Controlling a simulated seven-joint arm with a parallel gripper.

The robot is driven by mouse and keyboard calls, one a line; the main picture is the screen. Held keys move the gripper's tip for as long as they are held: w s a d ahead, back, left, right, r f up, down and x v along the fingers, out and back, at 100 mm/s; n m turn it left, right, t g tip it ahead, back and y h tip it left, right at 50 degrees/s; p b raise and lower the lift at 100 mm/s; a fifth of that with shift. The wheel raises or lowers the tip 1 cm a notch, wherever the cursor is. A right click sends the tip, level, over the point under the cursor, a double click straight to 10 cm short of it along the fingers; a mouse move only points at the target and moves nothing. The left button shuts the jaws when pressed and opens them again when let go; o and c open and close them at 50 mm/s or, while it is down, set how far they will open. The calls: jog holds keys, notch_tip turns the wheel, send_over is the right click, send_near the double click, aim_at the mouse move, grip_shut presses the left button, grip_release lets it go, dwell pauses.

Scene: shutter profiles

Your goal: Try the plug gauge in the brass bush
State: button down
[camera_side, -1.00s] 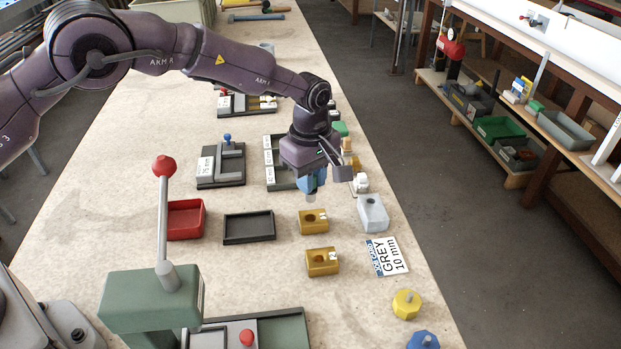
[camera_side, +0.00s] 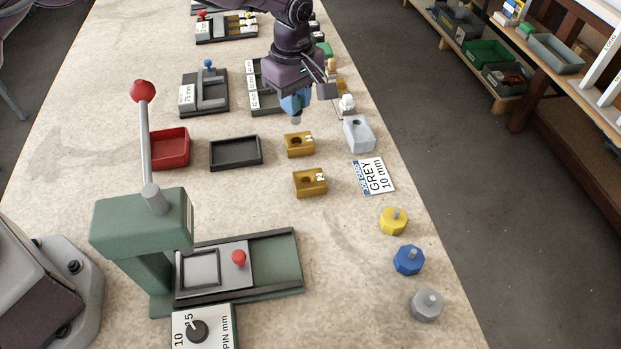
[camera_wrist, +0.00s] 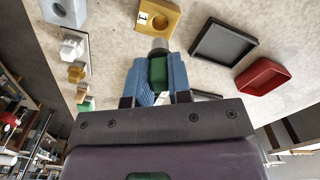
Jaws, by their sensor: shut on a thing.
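My gripper (camera_side: 296,106) has blue fingers shut on the plug gauge, a green handle (camera_wrist: 158,72) with a grey metal end (camera_wrist: 159,46) pointing down. In the side view its grey tip (camera_side: 296,119) is just above or behind the first brass bush (camera_side: 299,145), a block with a round hole. This bush, marked 1, also shows in the wrist view (camera_wrist: 174,20), just past the gauge tip. The gauge looks apart from it. A second brass bush (camera_side: 310,184), marked 2, sits nearer the side camera. Most of the handle is hidden between the fingers.
A grey block with a hole (camera_side: 359,135) and a card reading GREY 10 mm (camera_side: 373,176) lie right of the bushes. A black tray (camera_side: 235,153) and red bin (camera_side: 169,148) are left. A green lever press (camera_side: 140,225) and yellow (camera_side: 393,221), blue (camera_side: 409,260) and grey (camera_side: 427,304) knobs stand nearer.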

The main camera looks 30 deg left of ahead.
jog(key=s+d, duration=0.7)
jog(key=shift+f, duration=2.25)
jog(key=shift+f, duration=0.25)
dwell(3.5)
dwell(0.5)
jog(key=shift+r, duration=2.55)
